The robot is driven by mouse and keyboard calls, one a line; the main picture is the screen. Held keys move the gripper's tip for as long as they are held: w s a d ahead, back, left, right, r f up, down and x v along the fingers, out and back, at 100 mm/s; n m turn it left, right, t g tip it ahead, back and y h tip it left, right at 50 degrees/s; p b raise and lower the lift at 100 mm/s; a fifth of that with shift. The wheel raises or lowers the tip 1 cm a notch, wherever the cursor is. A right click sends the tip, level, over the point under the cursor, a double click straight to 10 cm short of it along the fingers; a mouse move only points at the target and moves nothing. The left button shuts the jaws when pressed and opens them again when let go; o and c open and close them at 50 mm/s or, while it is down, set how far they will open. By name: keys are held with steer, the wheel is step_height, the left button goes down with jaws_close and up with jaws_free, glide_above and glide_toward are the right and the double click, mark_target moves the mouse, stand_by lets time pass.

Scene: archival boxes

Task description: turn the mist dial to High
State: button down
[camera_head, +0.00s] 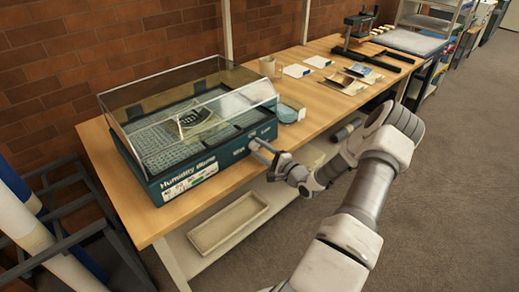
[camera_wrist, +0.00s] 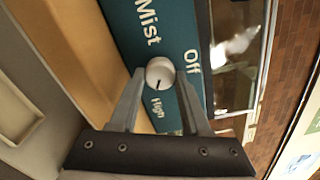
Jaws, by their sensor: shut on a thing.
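The mist dial (camera_wrist: 160,71) is a round pale knob on the teal front panel of the humidity dome (camera_head: 215,148). In the wrist view the words Mist, Off and High are printed around it. A short dark mark on the knob's face points toward the High label (camera_wrist: 157,114). My gripper (camera_wrist: 160,78) is shut on the dial, with one finger on each side. In the head view my gripper (camera_head: 262,150) is at the right end of the dome's front panel, and it hides the dial.
The dome has a clear lid and stands on a wooden workbench (camera_head: 155,222). A shelf below the bench holds a tray (camera_head: 228,223). The floor at right is open.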

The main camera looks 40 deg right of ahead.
steer(key=shift+c, duration=1.8)
jaws_free()
